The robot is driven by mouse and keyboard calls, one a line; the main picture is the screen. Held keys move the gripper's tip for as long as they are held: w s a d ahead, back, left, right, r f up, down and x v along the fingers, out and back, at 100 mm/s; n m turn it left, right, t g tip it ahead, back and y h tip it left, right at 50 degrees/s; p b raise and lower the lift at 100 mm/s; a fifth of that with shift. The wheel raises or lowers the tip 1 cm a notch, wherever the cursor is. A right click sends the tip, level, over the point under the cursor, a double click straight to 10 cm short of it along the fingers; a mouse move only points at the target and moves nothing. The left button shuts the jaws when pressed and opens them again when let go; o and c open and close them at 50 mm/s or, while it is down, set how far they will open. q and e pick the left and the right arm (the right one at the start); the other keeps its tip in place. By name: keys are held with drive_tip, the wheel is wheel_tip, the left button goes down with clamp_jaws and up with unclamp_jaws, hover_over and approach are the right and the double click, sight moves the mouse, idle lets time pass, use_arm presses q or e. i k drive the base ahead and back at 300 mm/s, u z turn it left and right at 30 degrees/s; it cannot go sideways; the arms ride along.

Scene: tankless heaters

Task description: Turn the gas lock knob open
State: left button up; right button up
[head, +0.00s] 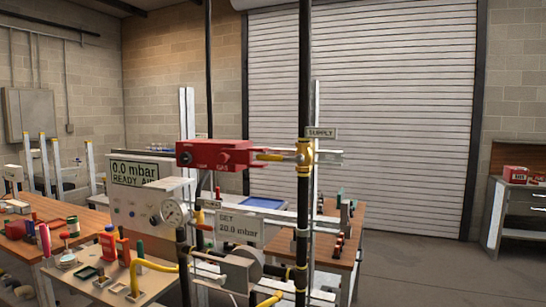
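A red box (210,154) stands at mid-height in the middle of the head view, with small lettering that seems to read GAS. It carries a dark round knob (185,157) at its left end and a red round knob (225,157) nearer its middle. I cannot tell which is the gas lock knob or how either is turned. Right of the box, a yellow valve (304,152) with a yellow lever (268,157) sits on a black vertical pipe (304,75), beside a SUPPLY sign (321,133). Neither gripper shows in the head view.
A cluttered bench (110,291) is at front left. Open floor (425,268) lies right, before a roller shutter (375,100).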

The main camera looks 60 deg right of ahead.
sight(185, 158)
drive_tip(key=u, duration=0.2)
drive_tip(key=i, duration=0.2)
drive_tip(key=z, duration=1.45)
drive_tip(key=k, duration=0.8)
drive_tip(key=z, duration=0.2)
drive_tip(key=i, duration=0.85)
drive_tip(key=u, duration=0.2)
drive_tip(key=k, duration=0.95)
drive_tip(key=z, duration=0.2)
drive_tip(key=i, duration=0.6)
drive_tip(key=u, duration=0.05)
